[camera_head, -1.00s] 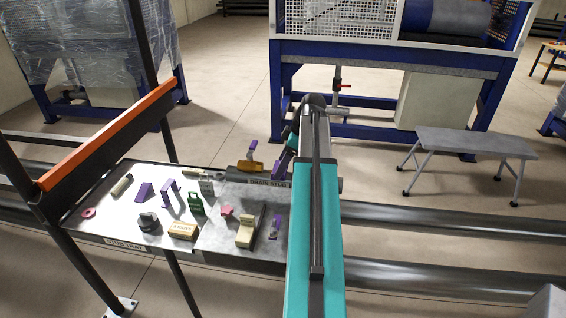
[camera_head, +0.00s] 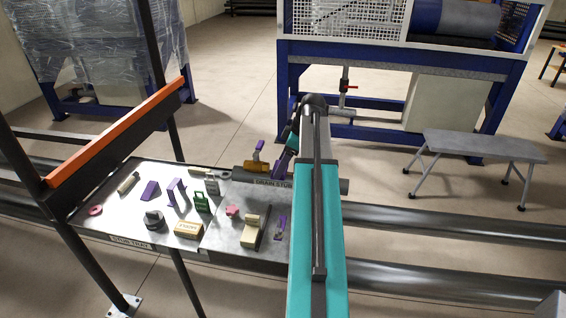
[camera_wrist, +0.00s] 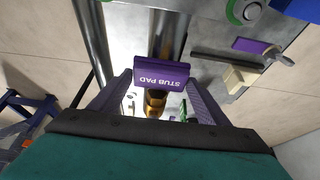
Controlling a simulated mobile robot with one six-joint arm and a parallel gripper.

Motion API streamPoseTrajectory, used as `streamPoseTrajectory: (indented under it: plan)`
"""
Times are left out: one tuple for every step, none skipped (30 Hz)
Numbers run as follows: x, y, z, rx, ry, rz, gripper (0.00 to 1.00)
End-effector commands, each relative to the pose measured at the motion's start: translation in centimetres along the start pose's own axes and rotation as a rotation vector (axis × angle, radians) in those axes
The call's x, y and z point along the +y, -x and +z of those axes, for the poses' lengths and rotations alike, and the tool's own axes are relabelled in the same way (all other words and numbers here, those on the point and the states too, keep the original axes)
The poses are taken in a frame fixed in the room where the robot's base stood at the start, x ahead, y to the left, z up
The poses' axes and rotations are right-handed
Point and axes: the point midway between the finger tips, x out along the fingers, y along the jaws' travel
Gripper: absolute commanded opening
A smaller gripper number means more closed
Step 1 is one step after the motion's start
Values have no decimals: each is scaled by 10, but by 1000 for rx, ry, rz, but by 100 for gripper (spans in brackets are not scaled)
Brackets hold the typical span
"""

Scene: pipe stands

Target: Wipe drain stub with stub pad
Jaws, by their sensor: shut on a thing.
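The purple stub pad (camera_wrist: 163,74), with its name in white letters, sits between the fingers of my gripper (camera_wrist: 160,88) in the wrist view. The gripper is shut on it. In the head view my gripper (camera_head: 284,166) is at the right end of the tray, beside the drain stub. The drain stub label (camera_head: 273,183) shows there, partly covered by my arm. A brass-coloured fitting (camera_head: 256,167) with a purple handle (camera_head: 259,148) stands just left of the gripper. The brass part also shows below the pad in the wrist view (camera_wrist: 154,103). I cannot tell whether the pad touches the stub.
An orange-topped rail (camera_head: 120,130) stands at left. Large pipes (camera_head: 430,270) run right. A grey bench (camera_head: 480,146) stands behind.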

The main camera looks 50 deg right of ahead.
Motion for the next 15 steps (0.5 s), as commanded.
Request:
streamPoseTrajectory:
  plan:
    - [0, 1, 3, -1, -1, 0, 35]
    - [0, 2, 4, -1, -1, 0, 35]
    - [0, 3, 6, -1, -1, 0, 35]
    - [0, 4, 7, -1, -2, 1, 35]
    - [0, 4, 9, -1, -2, 1, 35]
    - [0, 6, 11, -1, -2, 1, 35]
    - [0, 6, 12, -1, -2, 1, 35]
    - [0, 7, 14, -1, -2, 1, 35]
    - [0, 8, 16, -1, -2, 1, 35]
    - [0, 9, 17, -1, -2, 1, 35]
    - [0, 9, 18, -1, -2, 1, 35]
    - [0, 10, 19, -1, -1, 0, 35]
    - [0, 10, 20, -1, -1, 0, 35]
    - [0, 10, 20, -1, -1, 0, 35]
    - [0, 10, 20, -1, 0, 0, 35]
